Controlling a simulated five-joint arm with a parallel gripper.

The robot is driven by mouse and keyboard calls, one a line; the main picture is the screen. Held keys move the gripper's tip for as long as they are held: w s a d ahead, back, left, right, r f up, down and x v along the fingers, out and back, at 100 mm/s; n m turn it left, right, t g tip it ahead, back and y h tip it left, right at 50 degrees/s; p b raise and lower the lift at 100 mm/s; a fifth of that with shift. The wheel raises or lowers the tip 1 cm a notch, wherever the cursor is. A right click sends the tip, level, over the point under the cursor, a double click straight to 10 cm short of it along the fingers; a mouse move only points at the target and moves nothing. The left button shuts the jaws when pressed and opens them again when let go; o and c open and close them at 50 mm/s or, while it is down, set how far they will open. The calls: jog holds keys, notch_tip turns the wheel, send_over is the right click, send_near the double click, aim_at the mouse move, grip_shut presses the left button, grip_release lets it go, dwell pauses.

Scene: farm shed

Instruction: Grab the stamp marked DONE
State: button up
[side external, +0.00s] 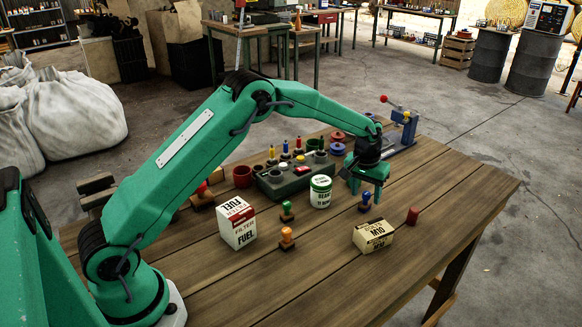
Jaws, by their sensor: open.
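Several small stamps with wooden bases stand upright on the wooden table (300,285). They are a red-handled stamp (203,194), a green-handled stamp (287,210), an orange-handled stamp (287,237) and a blue-handled stamp (365,201). No lettering on any stamp can be read, so I cannot tell which is marked DONE. My gripper (365,186) points down at the right end of the arm. It is open with nothing visible between its fingers. In the picture it is just above the blue-handled stamp; the exact gap is unclear.
A FUEL filter box (237,225), a white-and-green can (320,191), an M10 box (373,236) and a red cylinder (413,215) stand nearby. Behind them are a grey-green tray (285,184) of small items and a blue vise-like device (404,130). The front tabletop is clear.

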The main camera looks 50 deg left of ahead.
aim_at(366, 194)
jog(key=shift+w+f, duration=0.15)
jog(key=shift+f, duration=0.7)
jog(key=shift+w+f, duration=0.1)
jog(key=shift+f, duration=0.7)
jog(key=c, duration=1.1)
